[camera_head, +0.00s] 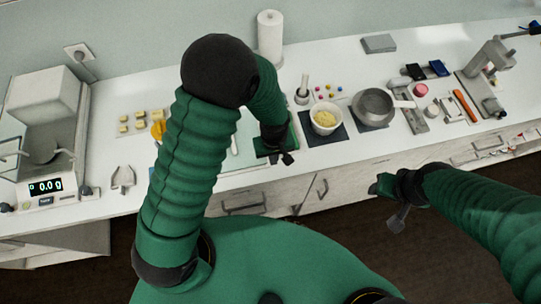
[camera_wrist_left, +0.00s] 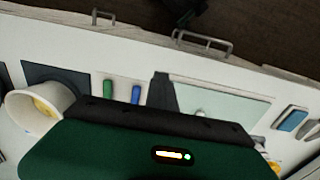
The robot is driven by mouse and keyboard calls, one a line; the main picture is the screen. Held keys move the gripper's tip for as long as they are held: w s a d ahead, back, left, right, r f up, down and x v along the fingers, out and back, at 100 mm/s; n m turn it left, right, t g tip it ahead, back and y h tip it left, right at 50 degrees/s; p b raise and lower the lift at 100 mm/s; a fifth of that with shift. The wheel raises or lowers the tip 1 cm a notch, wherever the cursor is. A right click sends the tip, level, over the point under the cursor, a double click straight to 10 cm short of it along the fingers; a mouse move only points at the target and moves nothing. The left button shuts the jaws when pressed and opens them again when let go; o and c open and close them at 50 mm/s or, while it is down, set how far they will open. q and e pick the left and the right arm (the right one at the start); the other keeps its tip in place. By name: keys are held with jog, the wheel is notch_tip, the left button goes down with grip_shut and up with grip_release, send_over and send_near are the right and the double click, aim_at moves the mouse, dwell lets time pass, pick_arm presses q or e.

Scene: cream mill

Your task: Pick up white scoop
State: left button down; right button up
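I cannot pick out the white scoop for certain. A thin white piece (camera_head: 234,145) on the pale glass plate, just left of my left gripper, may be it. In the left wrist view a small pale shape (camera_wrist_left: 200,113) shows on the glass plate (camera_wrist_left: 225,102), partly hidden by my gripper body. My left gripper (camera_head: 281,158) hangs near the counter's front edge, pointing down. One dark finger (camera_wrist_left: 162,92) shows in the wrist view, so its opening is unclear. My right gripper (camera_head: 396,218) is in front of the counter, with nothing visibly held; its opening is unclear.
A white bowl with yellow contents (camera_head: 325,119) and a grey pan (camera_head: 373,105) stand right of my left gripper. A balance (camera_head: 44,130) stands far left. Green (camera_wrist_left: 108,90) and blue (camera_wrist_left: 135,94) bars lie near the left finger. Drawer handles (camera_head: 243,209) jut out in front.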

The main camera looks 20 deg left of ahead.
pick_arm(q)
jog(key=shift+c, duration=2.2)
grip_release()
jog(key=shift+w, duration=0.1)
